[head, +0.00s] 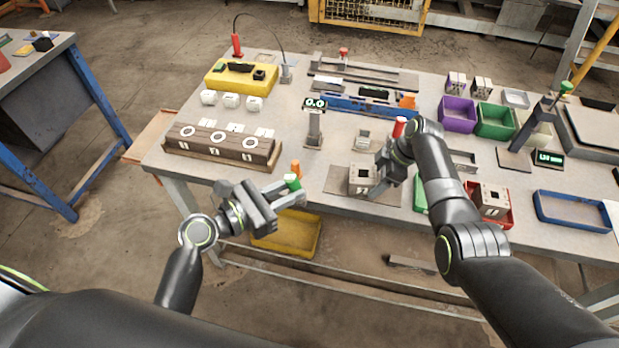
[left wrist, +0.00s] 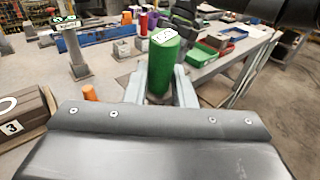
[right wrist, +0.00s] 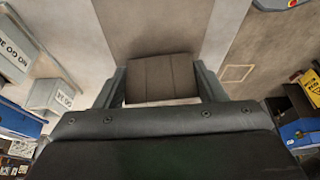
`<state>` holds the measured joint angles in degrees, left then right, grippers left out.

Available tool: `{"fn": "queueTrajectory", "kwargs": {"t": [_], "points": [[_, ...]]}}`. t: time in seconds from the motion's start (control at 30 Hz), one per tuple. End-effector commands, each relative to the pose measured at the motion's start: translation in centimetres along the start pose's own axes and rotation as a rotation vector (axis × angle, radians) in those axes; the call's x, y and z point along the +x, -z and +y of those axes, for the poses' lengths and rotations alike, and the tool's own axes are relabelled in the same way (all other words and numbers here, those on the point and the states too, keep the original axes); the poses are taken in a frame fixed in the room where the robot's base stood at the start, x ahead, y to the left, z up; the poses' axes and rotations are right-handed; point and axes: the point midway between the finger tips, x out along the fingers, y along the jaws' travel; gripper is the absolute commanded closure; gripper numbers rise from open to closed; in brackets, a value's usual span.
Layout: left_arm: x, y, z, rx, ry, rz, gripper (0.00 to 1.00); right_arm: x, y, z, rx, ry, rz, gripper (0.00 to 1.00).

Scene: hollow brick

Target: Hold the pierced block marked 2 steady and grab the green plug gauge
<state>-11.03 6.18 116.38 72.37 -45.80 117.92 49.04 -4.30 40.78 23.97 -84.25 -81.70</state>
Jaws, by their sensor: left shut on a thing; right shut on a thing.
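The green plug gauge (head: 292,182) is upright between the fingers of my left gripper (head: 288,196), which is shut on it in front of the table's near edge. In the left wrist view the green plug (left wrist: 164,62) shows a white label on top. The pierced block (head: 361,182) sits on a grey plate (head: 385,193) near the table's front edge. My right gripper (head: 378,172) is shut on this block from its right side. The block (right wrist: 162,78) also shows between the fingers in the right wrist view. Its mark cannot be read.
An orange plug (head: 296,168) stands just behind the green one. A long brown block (head: 220,143) with ringed holes lies to the left. Another pierced block (head: 490,199) sits in a red tray to the right. A yellow bin (head: 290,235) is below the table edge.

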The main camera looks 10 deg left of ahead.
Motion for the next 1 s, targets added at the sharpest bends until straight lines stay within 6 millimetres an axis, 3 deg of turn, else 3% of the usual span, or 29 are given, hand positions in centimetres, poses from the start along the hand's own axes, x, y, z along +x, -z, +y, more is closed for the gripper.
{"fn": "queueTrajectory", "kwargs": {"t": [0.5,0.93,0.97,1.0], "points": [[-3.7,-1.1,0.0,0.001,-0.003,0.265,1.00,-0.1,0.1,0.0,-0.001,-0.001,0.002,0.68],[-4.2,-1.2,0.1,-0.003,-0.007,0.296,1.00,-0.1,0.2,0.0,-0.002,-0.001,0.003,0.68],[-4.2,-1.2,0.1,-0.003,-0.007,0.295,1.00,-0.1,0.2,0.0,-0.002,-0.001,0.003,0.35],[-4.2,-1.2,0.1,-0.003,-0.007,0.295,1.00,-0.1,0.2,0.0,-0.002,-0.001,0.003,0.29]]}}
